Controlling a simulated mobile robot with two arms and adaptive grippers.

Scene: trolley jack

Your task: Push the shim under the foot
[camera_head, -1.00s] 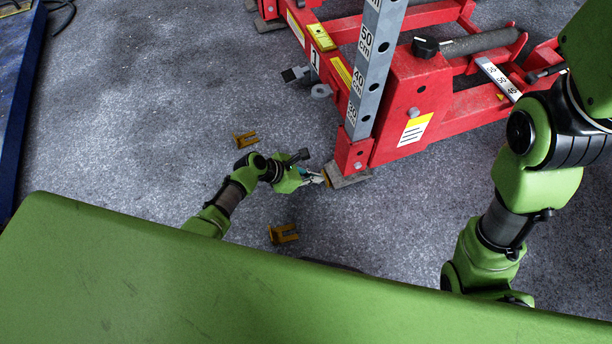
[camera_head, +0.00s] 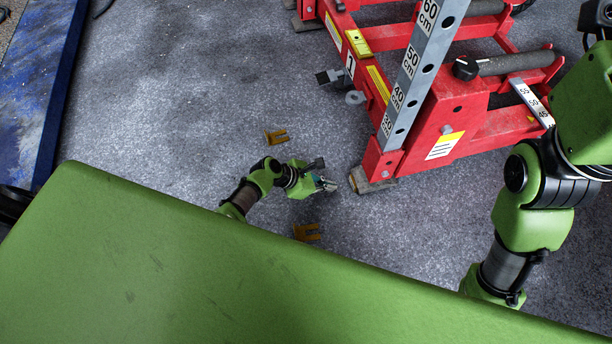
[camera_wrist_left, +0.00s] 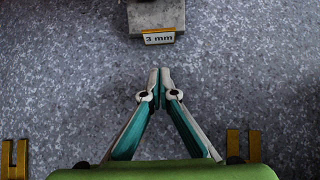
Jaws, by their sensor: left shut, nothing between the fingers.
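The grey foot (camera_head: 374,184) sits on the floor under the near corner of the red jack (camera_head: 440,110). In the left wrist view the foot (camera_wrist_left: 156,14) is at the top centre. A yellow-edged shim labelled "3 mm" (camera_wrist_left: 159,38) lies at the foot's near edge; only its front end shows, the rest hidden by the foot. In the head view the shim (camera_head: 352,183) is a small yellowish strip there. My left gripper (camera_head: 331,185) is shut and empty, low over the floor, pointing at the shim with a gap between. My right gripper is out of view.
Two other yellow forked shims lie on the floor, one beyond my left arm (camera_head: 276,137) and one nearer my body (camera_head: 307,232). A blue-edged platform (camera_head: 62,95) is at the far left. The floor between is clear.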

